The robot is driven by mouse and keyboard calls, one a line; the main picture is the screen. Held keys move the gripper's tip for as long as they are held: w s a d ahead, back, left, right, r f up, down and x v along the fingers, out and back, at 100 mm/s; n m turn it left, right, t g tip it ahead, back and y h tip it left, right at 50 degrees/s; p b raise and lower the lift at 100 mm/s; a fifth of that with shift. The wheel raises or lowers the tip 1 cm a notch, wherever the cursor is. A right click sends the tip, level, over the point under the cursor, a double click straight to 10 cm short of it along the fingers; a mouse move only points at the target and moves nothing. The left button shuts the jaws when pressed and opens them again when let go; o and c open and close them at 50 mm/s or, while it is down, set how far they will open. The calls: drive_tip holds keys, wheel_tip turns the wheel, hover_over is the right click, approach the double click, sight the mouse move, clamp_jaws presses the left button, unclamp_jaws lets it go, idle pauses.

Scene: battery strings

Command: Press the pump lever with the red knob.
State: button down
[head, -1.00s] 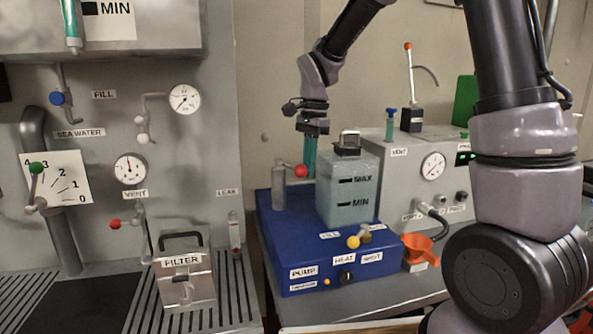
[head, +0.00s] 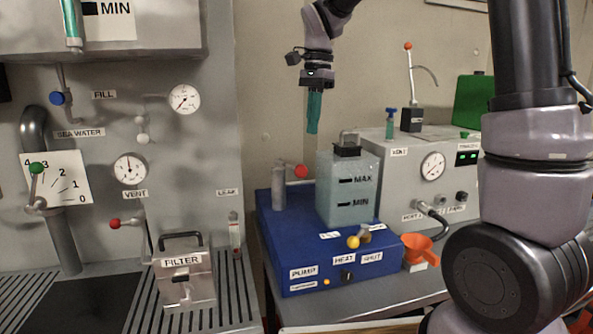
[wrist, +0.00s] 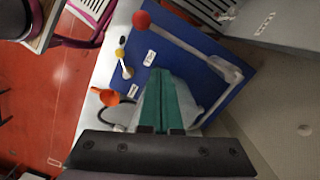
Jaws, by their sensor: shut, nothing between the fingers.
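The pump lever has a red knob (head: 301,171) and a thin arm on a grey cylinder (head: 278,188), at the back left of the blue pump base (head: 300,255). In the wrist view the red knob (wrist: 141,19) is at the top, with its pale lever arm (wrist: 185,46) running right and down. My gripper (head: 313,131) is shut and empty, its teal fingers pointing down. It is above the knob's level and apart from it. In the wrist view my gripper's fingertips (wrist: 160,73) appear below the knob and lever arm, not touching them.
A translucent tank (head: 347,190) with MAX and MIN marks stands on the base, right of the lever. Left is a grey panel with another red knob (head: 115,224). Space above the lever is open.

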sight(288, 165)
wheel_tip(288, 165, up, 6)
drive_tip(key=w+a+n+g, duration=0.1)
drive_tip(key=n+g, duration=0.1)
drive_tip(key=n, duration=2.9)
drive_tip(key=shift+w+a+y, duration=0.15)
drive_tip(key=shift+a+y, duration=0.05)
drive_tip(key=shift+y, duration=0.1)
drive_tip(key=x, duration=1.4)
drive_tip(key=shift+a, duration=0.1)
